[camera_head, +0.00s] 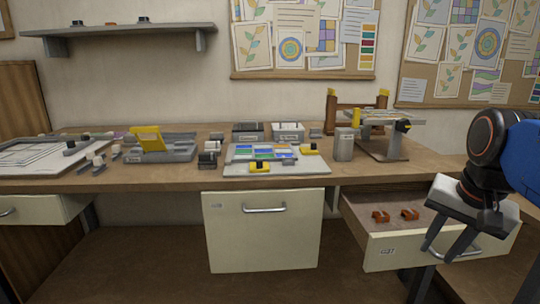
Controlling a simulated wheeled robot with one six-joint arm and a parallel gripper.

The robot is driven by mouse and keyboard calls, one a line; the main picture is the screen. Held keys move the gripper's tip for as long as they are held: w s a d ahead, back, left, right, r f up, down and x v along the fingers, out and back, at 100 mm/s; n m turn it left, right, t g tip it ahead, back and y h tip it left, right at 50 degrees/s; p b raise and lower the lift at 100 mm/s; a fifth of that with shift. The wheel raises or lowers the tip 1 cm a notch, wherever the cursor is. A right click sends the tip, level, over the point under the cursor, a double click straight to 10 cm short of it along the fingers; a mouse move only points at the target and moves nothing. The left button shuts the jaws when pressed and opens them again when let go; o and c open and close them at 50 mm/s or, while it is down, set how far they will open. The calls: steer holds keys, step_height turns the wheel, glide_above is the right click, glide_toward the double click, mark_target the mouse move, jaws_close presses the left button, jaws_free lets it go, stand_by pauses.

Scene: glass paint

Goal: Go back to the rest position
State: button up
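My gripper (451,250) hangs at the right of the head view, its two grey fingers pointing down and apart with nothing seen between them. It appears in front of the right-hand drawer (400,254), and the fingers cover part of the drawer's front and handle. I cannot tell how far it is from the drawer front. The drawer is pulled open and holds two small orange-brown pieces (380,216). My blue and black arm comes in from the right edge.
The workbench (350,177) carries a grey mat (310,168) with coloured tiles, a grey device with a yellow part (146,138), grey boxes (288,131) and a stand (390,149) near my arm. A closed cabinet (262,240) sits below. The floor at the lower left is clear.

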steer(key=s+a+f+n, duration=0.1)
steer(key=a+f+n, duration=0.2)
steer(key=f, duration=0.3)
steer(key=s+a+f+n+t, duration=0.1)
steer(key=s+a+f+n, duration=0.1)
steer(key=a+f+n, duration=0.2)
step_height(320, 180, down, 3)
steer(key=shift+s+n, duration=0.3)
steer(key=shift+n, duration=0.4)
